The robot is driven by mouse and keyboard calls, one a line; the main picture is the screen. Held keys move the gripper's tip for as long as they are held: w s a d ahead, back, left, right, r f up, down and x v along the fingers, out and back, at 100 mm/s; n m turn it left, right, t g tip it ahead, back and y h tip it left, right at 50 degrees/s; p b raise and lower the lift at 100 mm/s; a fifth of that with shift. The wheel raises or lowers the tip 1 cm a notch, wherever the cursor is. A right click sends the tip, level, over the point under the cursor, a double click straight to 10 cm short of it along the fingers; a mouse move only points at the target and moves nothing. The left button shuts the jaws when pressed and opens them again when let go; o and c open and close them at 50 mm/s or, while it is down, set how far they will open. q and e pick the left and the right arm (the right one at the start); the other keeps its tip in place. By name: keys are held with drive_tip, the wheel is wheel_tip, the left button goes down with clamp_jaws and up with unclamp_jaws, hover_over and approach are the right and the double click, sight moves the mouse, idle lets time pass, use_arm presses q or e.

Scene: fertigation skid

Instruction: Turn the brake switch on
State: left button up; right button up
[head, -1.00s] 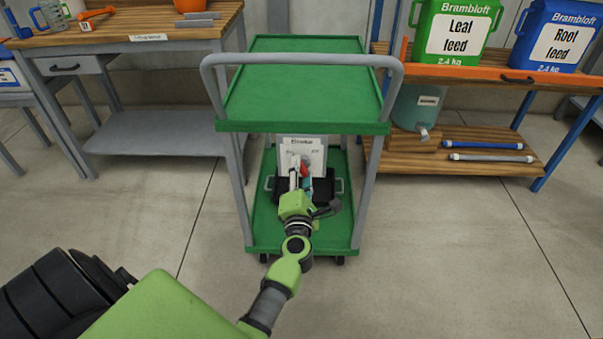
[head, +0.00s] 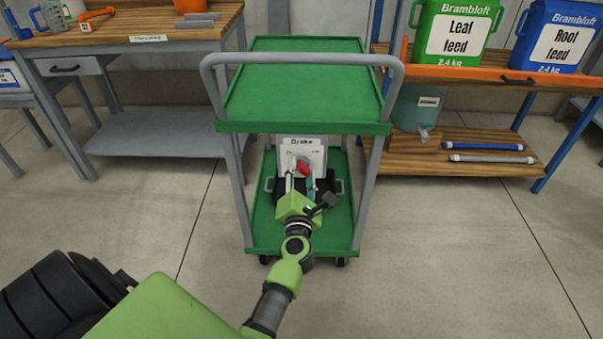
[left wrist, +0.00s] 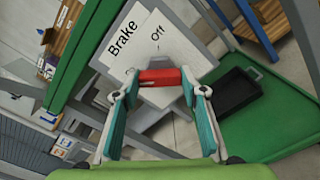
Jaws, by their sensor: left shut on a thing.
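The brake switch has a red handle (left wrist: 160,76) on a pale panel (left wrist: 152,58) marked "Brake" and "Off" in the left wrist view. In the head view the red handle (head: 303,166) shows in front of the white panel (head: 316,150), on the lower deck of the green cart. My left gripper (head: 301,178) reaches down to it from the front. In the left wrist view my left gripper (left wrist: 161,82) has its teal fingers on either side of the red handle, shut on it. Part of the panel is hidden behind the gripper. My right gripper is out of view.
The green cart (head: 305,95) has an upper deck and a grey push handle above my gripper. A workbench (head: 130,45) stands left, and a shelf (head: 480,165) with feed containers stands right. Floor in front is clear.

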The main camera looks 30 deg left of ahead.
use_arm(q)
drive_tip(key=shift+f, duration=0.15)
drive_tip(key=o, duration=1.1)
drive_tip(key=shift+c, duration=0.2)
drive_tip(key=shift+o, duration=0.2)
